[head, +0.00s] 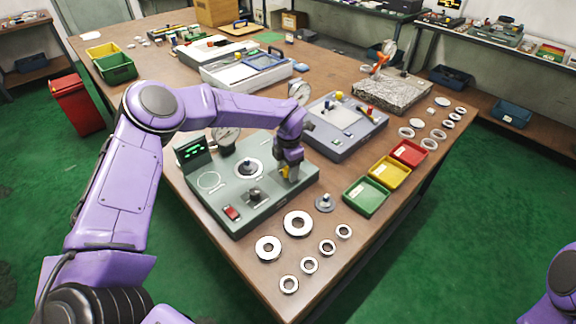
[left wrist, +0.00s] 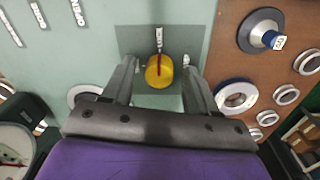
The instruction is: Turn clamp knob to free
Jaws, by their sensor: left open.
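The yellow clamp knob (left wrist: 159,75) has a dark red line along its top and sits on a darker grey plate of the grey-green test device (head: 228,200). In the left wrist view the line points roughly up the picture, toward a small white label (left wrist: 158,38). My left gripper (head: 288,170) is over the device's right part. Its two fingers stand apart on either side of the knob, with visible gaps, so it is open and holds nothing. In the head view the gripper mostly hides the knob. My right gripper is out of view.
The device also carries a central spindle (head: 249,168), a black knob (head: 254,195), a red switch (head: 232,213) and a lit display (head: 190,152). Several bearing rings (head: 298,223) lie in front of it. Green (head: 366,197), yellow and red trays stand to the right.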

